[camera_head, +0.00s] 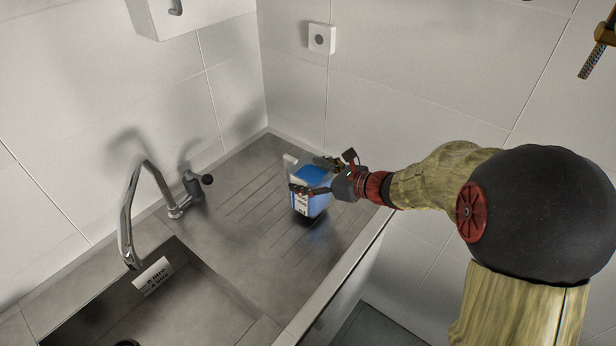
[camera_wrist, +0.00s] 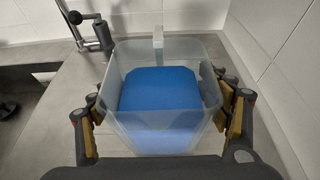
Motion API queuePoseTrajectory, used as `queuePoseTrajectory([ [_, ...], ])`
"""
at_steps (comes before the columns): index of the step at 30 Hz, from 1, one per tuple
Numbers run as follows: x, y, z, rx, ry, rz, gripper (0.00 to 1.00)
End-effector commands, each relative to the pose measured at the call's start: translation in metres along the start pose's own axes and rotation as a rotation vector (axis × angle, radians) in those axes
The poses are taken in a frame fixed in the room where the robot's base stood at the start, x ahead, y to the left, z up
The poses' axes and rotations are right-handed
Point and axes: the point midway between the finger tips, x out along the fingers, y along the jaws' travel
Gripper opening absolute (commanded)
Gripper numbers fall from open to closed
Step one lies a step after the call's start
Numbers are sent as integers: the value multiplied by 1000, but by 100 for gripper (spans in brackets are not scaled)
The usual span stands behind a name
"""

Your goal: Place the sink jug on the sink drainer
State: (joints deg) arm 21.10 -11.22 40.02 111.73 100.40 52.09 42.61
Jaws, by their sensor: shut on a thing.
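The sink jug (camera_head: 313,203) is a clear plastic jug with blue inside, a white printed label and a pale handle or spout on its far side. My gripper (camera_head: 322,178) is shut on the jug, with a finger on each side of it. In the wrist view the jug (camera_wrist: 160,100) stands upright between the padded fingers of my gripper (camera_wrist: 166,112). The jug is over the sink drainer (camera_head: 258,197), the ridged grey surface right of the basin. A dark shadow lies under it; I cannot tell whether its base touches.
The sink basin (camera_head: 185,305) is at the lower left, with a curved chrome tap (camera_head: 132,205) and a black-knobbed lever (camera_head: 195,186) behind it. Tiled walls close in the back and right of the drainer. The drainer's grooved area left of the jug is clear.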

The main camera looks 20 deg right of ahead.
Motion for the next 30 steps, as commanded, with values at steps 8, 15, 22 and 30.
queuePoseTrajectory([
  [8, 11, 0, -26, 0, -4, 0, 47],
  [15, 11, 0, -25, -1, -4, -1, 47],
  [22, 12, 1, -30, 2, 1, 1, 80],
  [30, 12, 1, -30, 2, 1, 1, 95],
])
